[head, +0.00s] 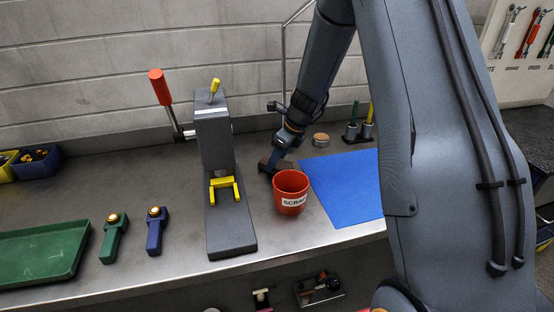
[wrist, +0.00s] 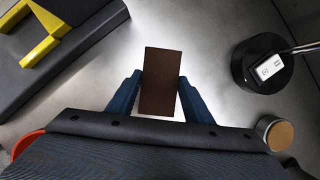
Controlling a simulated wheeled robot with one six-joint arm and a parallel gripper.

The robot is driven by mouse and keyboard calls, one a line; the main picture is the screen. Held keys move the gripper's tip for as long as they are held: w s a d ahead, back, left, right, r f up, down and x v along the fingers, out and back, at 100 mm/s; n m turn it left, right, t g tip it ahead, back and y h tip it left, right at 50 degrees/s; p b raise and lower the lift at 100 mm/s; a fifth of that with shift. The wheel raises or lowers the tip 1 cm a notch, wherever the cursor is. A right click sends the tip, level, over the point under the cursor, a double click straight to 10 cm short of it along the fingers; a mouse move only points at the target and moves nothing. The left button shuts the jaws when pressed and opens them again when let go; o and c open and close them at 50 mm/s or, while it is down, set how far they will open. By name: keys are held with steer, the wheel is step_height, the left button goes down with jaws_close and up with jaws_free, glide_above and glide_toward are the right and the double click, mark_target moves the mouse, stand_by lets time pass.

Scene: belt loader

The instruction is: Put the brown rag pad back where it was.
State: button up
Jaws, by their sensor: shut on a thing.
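The brown rag pad (wrist: 160,80) is a small dark brown block. In the wrist view it sits between the two blue fingers of my gripper (wrist: 158,92), which are shut on its sides. In the head view my gripper (head: 277,160) is low over the bench, behind the red scrap cup and right of the grey press. The pad (head: 266,167) shows there only in part, dark, at the fingertips. I cannot tell whether it touches the bench.
The red cup (head: 291,193) stands just in front of my gripper. The grey press (head: 215,150) with yellow jaws is to the left. A blue mat (head: 345,185), a round cork-topped tin (head: 320,140) and a black round base (wrist: 262,65) are nearby. A green tray (head: 45,250) lies far left.

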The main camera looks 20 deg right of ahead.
steer(key=shift+f, duration=0.15)
steer(key=o, duration=1)
steer(key=shift+d+r, duration=0.15)
steer(key=shift+r, duration=0.45)
steer(key=b+v, duration=0.2)
steer(key=v, duration=0.9)
steer(key=shift+s+b, duration=0.15)
steer(key=shift+b, duration=0.15)
steer(key=shift+s, duration=0.1)
